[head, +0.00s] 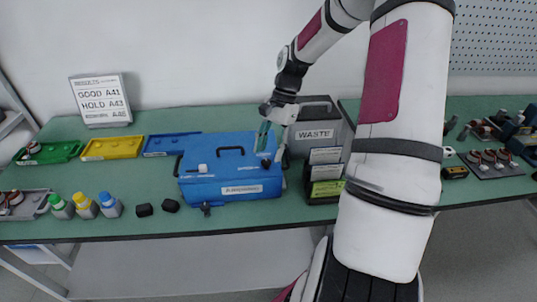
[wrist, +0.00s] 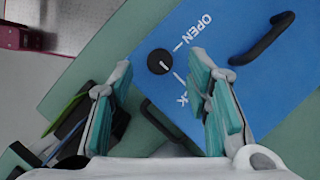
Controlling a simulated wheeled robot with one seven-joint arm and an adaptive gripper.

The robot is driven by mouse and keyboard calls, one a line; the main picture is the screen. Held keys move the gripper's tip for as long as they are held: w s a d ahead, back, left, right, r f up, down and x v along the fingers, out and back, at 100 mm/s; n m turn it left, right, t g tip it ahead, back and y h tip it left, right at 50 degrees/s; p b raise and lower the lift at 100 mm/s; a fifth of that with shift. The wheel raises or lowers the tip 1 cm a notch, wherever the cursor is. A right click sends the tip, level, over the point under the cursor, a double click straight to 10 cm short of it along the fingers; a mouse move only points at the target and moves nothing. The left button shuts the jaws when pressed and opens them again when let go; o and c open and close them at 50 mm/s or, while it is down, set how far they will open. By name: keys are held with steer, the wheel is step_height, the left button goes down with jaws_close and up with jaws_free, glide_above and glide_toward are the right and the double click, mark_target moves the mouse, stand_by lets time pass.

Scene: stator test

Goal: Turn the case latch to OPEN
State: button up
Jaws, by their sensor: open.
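The blue case (head: 230,190) stands closed on the green bench in the head view. Its blue lid (wrist: 250,90) fills much of the wrist view. The latch, a round black knob (wrist: 160,62) with a short white mark, sits on the lid beside the printed word OPEN (wrist: 194,27) and another label, partly hidden, ending in K. The white mark appears to point towards the K label's line rather than OPEN's. My gripper (wrist: 160,64) is open, with teal-padded fingers on either side of the knob in the picture. Touch or height above the lid cannot be told. In the head view my gripper (head: 265,135) is over the case's right part.
A black handle (wrist: 263,38) rises from the lid. A WASTE bin (head: 315,133) and card holders (head: 325,172) stand close to the case's right. Green, yellow and blue trays (head: 112,147) lie left. Bottles (head: 85,207) and small black blocks (head: 170,205) sit near the front edge.

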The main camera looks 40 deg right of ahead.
mark_target(267, 169)
steer(key=shift+x, duration=1.25)
jaws_close()
